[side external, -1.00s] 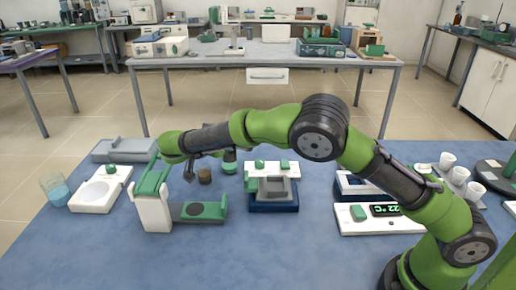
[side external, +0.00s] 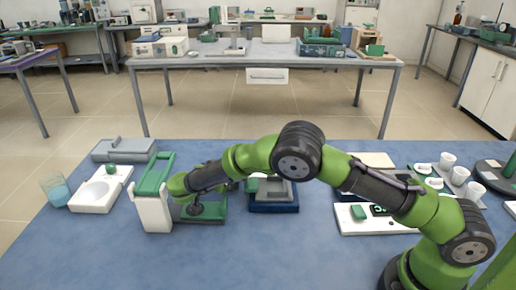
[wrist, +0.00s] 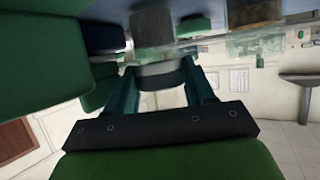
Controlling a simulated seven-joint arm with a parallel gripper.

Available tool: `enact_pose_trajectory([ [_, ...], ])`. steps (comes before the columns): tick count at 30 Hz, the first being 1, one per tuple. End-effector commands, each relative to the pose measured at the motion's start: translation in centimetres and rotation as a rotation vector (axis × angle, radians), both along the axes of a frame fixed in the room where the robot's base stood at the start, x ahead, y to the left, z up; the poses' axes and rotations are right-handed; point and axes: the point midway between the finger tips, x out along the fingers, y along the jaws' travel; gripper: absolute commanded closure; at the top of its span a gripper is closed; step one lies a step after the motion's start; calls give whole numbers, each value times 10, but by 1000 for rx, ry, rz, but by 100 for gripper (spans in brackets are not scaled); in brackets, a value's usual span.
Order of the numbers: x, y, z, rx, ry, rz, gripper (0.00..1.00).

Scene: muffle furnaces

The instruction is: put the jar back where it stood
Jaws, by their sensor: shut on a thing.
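My gripper (wrist: 162,84) is shut on a dark grey, rounded thing (wrist: 158,72), which I take to be the jar; it shows between the two fingers in the wrist view. In the side view my gripper (side external: 195,207) points down over the flat base (side external: 214,211) of the white device with a green lever (side external: 152,208). The jar itself cannot be made out there. I cannot tell whether it touches the base.
A blue-based device (side external: 274,204) is right of my gripper. A white unit with a display (side external: 352,226) stands further right. The front of the blue table is clear.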

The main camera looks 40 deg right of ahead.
Motion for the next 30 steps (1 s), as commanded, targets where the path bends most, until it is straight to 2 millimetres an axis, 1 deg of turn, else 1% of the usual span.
enact_pose_trajectory([
  [4,0,0,-3,-1,0,0,83],
  [5,0,0,-3,0,0,0,44],
  [6,0,0,-3,0,0,0,37],
  [7,0,0,-3,0,0,0,36],
  [14,0,0,-3,0,0,0,36],
  [17,0,0,1,1,-1,0,36],
  [20,-3,11,5,1,-2,4,36],
  [22,-6,22,11,1,-2,4,36],
  [30,-23,73,35,0,-3,3,36],
])
